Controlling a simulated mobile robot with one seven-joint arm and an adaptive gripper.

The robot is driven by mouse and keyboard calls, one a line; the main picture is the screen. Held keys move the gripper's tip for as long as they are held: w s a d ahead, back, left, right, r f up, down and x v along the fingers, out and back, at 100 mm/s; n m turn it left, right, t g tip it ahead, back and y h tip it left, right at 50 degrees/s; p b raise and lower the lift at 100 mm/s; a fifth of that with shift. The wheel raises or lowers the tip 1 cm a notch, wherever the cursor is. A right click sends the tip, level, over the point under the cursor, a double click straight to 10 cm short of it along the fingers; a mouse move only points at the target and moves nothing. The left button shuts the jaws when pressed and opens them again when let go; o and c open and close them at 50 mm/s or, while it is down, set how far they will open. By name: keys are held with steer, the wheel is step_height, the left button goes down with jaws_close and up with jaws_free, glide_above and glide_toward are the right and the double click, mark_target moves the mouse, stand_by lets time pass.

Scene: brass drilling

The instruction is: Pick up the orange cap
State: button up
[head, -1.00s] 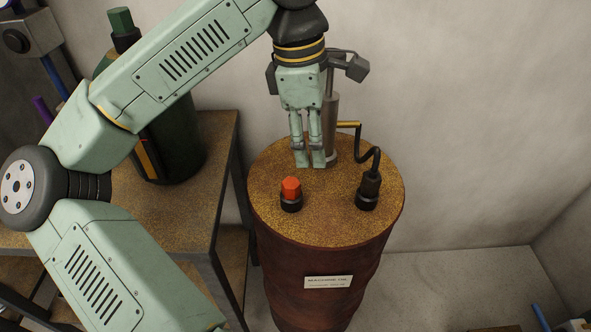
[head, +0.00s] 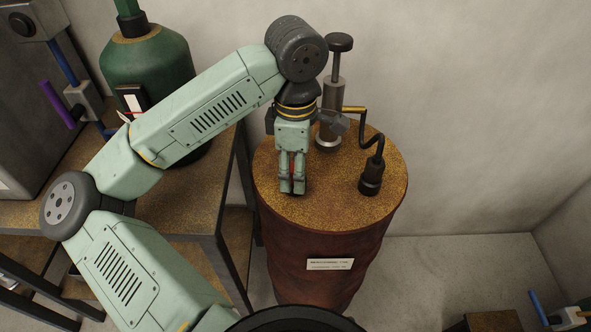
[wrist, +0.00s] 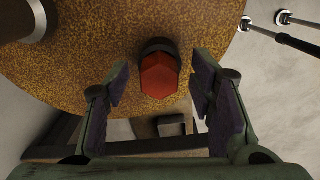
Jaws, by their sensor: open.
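The orange cap (wrist: 159,76) is a faceted plug in a dark round collar, seen close up in the wrist view. It sits on the rusty, brown-speckled top of a drum (head: 333,205). My gripper (head: 292,190) points down over the drum top and hides nearly all of the cap in the head view. In the wrist view my gripper (wrist: 161,82) is open, with a finger on each side of the cap and a visible gap on both sides. Whether the fingertips reach down to the cap's full depth I cannot tell.
A grey hand pump (head: 333,98) stands on the drum behind my gripper. A dark fitting (head: 371,177) with a bent hose sits on the right of the drum top. A green bottle (head: 165,70) stands on a workbench (head: 185,215) to the left.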

steer(key=shift+f, duration=0.15)
jaws_close()
stand_by(0.6)
